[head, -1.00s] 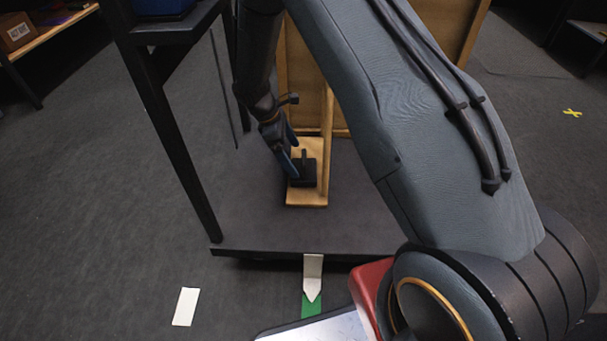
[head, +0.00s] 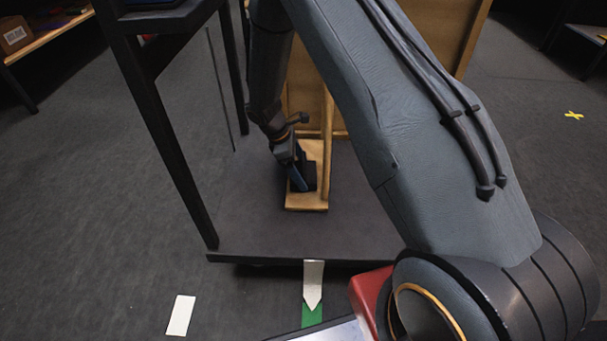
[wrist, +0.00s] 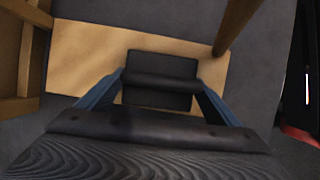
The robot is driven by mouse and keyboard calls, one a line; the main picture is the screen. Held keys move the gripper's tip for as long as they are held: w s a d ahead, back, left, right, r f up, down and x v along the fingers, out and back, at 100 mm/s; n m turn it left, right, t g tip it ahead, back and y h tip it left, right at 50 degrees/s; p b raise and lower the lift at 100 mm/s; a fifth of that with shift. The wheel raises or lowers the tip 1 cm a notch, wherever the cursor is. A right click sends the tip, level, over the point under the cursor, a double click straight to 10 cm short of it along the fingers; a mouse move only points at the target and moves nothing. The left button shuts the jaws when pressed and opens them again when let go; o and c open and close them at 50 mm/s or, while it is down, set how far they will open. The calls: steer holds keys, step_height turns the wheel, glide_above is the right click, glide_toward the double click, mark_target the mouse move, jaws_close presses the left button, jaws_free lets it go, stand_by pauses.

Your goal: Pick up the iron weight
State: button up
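The iron weight is a dark block with a raised bar across its top. It sits on a light wooden board (head: 318,205), partly hidden behind my gripper in the head view (head: 310,172). In the wrist view the weight (wrist: 158,98) lies between the two blue fingers. My gripper (wrist: 159,82) is open, pointing down, with one finger at each end of the weight's bar. The fingertips are very close to the weight; I cannot tell if they touch it. The weight still rests on the board.
The board lies on a low dark platform (head: 240,225) with a black leg (head: 170,140) at its left. A wooden post (head: 327,150) stands just right of the weight, and a wooden panel (head: 420,30) rises behind. The platform's front is clear.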

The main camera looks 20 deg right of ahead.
steer(key=c, duration=1.1)
steer(key=shift+w+r, duration=0.1)
steer(key=shift+c, duration=0.9)
steer(key=shift+r, duration=0.1)
